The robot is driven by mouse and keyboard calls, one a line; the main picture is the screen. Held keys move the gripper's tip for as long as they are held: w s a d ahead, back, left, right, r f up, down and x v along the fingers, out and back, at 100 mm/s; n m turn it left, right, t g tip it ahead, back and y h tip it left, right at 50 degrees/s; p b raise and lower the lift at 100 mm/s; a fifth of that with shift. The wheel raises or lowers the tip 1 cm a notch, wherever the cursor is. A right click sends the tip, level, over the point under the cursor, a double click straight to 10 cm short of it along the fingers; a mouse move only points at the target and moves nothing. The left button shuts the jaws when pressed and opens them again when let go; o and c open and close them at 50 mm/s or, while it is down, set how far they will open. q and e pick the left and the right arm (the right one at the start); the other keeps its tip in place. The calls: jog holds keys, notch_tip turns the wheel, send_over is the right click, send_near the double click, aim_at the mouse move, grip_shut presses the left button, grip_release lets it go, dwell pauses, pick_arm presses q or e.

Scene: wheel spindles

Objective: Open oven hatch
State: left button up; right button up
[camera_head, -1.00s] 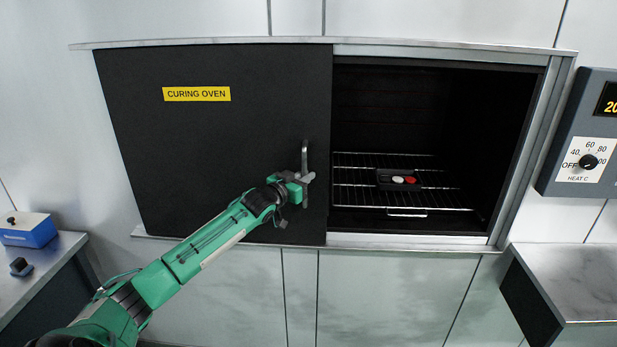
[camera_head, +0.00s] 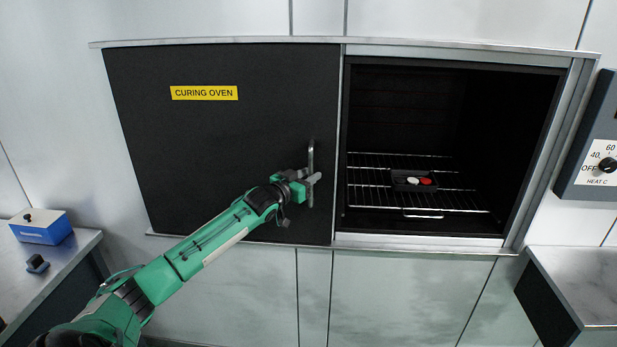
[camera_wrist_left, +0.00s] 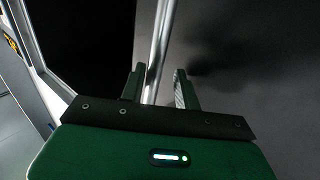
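The black oven hatch (camera_head: 230,150) with a yellow "CURING OVEN" label covers the left part of the oven front, leaving the right part open. A vertical metal handle (camera_head: 311,155) stands near the hatch's right edge. My left gripper (camera_head: 312,187) is at the handle's lower part. In the left wrist view, the handle (camera_wrist_left: 158,50) runs between the two fingers (camera_wrist_left: 158,85), with a visible gap on each side, so the gripper looks open around it. My right gripper is not in view.
The oven cavity holds a wire rack (camera_head: 370,190) with a dark tray (camera_head: 400,182) bearing a white and a red piece. A control box (camera_head: 585,190) is at right above a shelf (camera_head: 590,275). A blue-and-white box (camera_head: 42,232) stands on the left counter (camera_head: 60,265).

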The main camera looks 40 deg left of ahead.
pick_arm(q)
jog(key=shift+d, duration=0.15)
jog(key=s+b, duration=0.4)
jog(key=s, duration=0.9)
jog(key=shift+s+a+b, duration=0.35)
jog(key=shift+s+a, duration=0.05)
dwell(0.3)
